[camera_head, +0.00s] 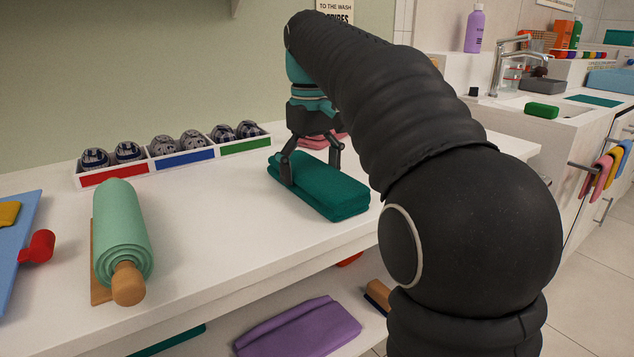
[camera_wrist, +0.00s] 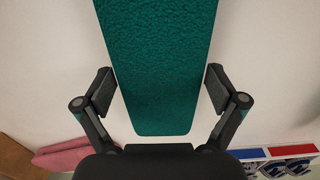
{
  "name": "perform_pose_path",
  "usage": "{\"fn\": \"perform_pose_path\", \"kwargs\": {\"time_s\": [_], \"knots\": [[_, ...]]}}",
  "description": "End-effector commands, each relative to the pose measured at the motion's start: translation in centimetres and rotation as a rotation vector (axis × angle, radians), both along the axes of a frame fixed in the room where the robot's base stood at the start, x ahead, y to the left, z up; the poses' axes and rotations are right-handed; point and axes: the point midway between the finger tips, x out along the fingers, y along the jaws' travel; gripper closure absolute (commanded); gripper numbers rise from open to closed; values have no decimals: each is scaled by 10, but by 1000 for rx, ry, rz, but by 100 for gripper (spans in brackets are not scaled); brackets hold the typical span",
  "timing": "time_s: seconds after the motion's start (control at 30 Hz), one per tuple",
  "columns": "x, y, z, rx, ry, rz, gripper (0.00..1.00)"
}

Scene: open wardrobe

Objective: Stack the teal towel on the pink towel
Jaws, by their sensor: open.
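The teal towel (camera_head: 335,195) lies folded on the white counter, and it also shows in the wrist view (camera_wrist: 158,60). My gripper (camera_head: 311,172) is low over its far left end. In the wrist view my gripper (camera_wrist: 160,90) is open, with one finger on each side of the towel and a gap to each edge. The pink towel (camera_head: 315,143) lies on the counter behind the teal one, partly hidden by my gripper. A pink piece (camera_wrist: 62,155) shows at the lower left of the wrist view.
A divided tray (camera_head: 150,170) with red, blue and green labels holds several dark patterned bundles behind. A mint roll (camera_head: 122,230) lies at left. A purple cloth (camera_head: 300,330) lies on the shelf below. Counter between roll and teal towel is clear.

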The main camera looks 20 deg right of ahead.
Motion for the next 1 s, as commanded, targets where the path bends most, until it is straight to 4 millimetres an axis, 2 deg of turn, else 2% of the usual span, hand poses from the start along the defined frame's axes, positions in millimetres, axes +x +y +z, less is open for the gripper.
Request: {"fn": "perform_pose_path", "kwargs": {"time_s": [1.0], "knots": [[0,0,-14,0,0,0,5]]}}
